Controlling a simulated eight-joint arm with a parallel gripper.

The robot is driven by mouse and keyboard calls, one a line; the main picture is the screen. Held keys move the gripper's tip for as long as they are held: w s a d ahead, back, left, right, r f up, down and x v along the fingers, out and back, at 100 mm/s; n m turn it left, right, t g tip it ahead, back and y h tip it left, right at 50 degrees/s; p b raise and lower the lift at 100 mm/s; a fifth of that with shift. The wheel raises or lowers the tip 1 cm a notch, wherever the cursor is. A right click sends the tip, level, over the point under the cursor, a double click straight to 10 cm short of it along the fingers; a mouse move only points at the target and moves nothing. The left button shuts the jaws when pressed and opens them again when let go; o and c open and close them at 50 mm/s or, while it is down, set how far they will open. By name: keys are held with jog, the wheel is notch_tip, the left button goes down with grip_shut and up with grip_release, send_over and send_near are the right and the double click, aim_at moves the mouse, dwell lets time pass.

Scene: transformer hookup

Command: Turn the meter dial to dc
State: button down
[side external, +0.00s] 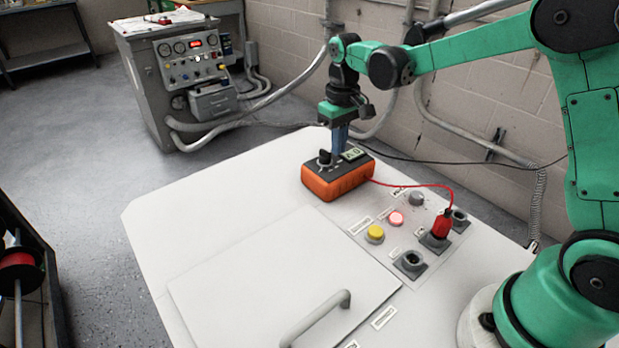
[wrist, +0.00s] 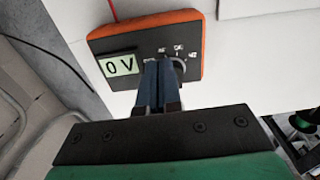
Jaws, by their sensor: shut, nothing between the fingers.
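The orange and black meter (side external: 337,183) lies on the far end of the white cabinet top. Its black dial (side external: 324,157) stands up from the left part of its face, with a small lit display (side external: 354,153) to the right. My gripper (side external: 338,152) points down at the meter face, beside the dial. In the wrist view the blue fingers (wrist: 160,68) are together and empty, over the printed marks near the dial (wrist: 178,66), which they partly hide. The meter's display (wrist: 119,65) there reads 0 V. I cannot tell which mark the dial points at, nor whether the fingers touch it.
A red cable (side external: 420,185) runs from the meter to a red plug (side external: 441,223) in a socket. Yellow (side external: 375,233) and pink (side external: 396,218) buttons sit nearby. A handle (side external: 318,318) rises from the front panel. The cabinet top left of the meter is clear.

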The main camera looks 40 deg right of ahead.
jog(key=shift+f, duration=0.65)
jog(key=shift+w+a, duration=0.25)
jog(key=shift+w, duration=0.3)
dwell(0.6)
jog(key=shift+a, duration=0.6)
dwell(0.4)
jog(key=shift+s, duration=0.1)
jog(key=shift+s+a, duration=0.1)
jog(key=shift+s, duration=0.15)
notch_tip(320, 180, up, 6)
dwell(0.4)
